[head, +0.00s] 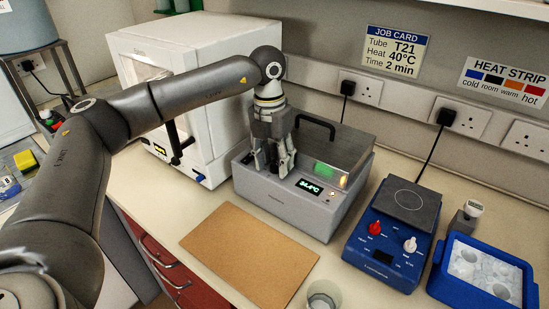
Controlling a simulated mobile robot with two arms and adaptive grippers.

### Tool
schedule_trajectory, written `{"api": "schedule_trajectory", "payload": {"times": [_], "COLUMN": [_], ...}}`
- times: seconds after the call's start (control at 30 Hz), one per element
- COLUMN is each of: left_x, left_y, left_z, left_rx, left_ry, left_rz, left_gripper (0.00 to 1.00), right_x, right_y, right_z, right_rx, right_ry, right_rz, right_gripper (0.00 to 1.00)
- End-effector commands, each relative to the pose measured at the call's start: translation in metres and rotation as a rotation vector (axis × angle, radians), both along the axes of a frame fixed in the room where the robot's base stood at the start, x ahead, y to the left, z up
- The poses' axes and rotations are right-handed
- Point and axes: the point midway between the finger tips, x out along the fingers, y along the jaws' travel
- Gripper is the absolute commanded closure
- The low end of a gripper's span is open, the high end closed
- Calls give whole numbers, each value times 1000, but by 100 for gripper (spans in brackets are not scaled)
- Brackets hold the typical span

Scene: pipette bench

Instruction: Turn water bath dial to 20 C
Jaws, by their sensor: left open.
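The water bath (250,192) is a grey box with a raised dark handle and a partly clear lid, standing mid-bench. Its small lit display (309,187) shows green digits that look like 34-something °C; the last digit is hard to read. My left gripper (274,168) points down at the bath's front top edge, left of the display, with its fingers apart. The dial cannot be made out; my fingers cover that part of the bath. Whether the fingers touch anything there, I cannot tell. My right gripper is not in view.
A white oven-like unit (209,100) stands close on the bath's left. A brown board (249,255) lies in front. To the right are a blue hotplate stirrer (385,245) with red and white knobs and a blue ice tray (443,286). A clear beaker (323,295) stands at the front edge.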

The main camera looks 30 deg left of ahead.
Motion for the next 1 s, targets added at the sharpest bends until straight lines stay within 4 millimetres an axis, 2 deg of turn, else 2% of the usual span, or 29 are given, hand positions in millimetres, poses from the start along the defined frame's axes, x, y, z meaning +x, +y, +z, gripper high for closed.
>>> {"api": "schedule_trajectory", "payload": {"times": [0.17,0.53,0.67,1.0], "left_x": [0,0,0,0], "left_y": [0,0,0,0], "left_z": [0,0,-1,-1], "left_rx": [0,0,0,0], "left_ry": [0,0,0,0], "left_rz": [0,0,17,249], "left_gripper": [55,100,100,100], "right_x": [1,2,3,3], "right_y": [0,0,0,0], "right_z": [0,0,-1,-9], "right_rx": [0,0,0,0], "right_ry": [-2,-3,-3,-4], "right_rz": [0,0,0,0], "right_gripper": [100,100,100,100]}}
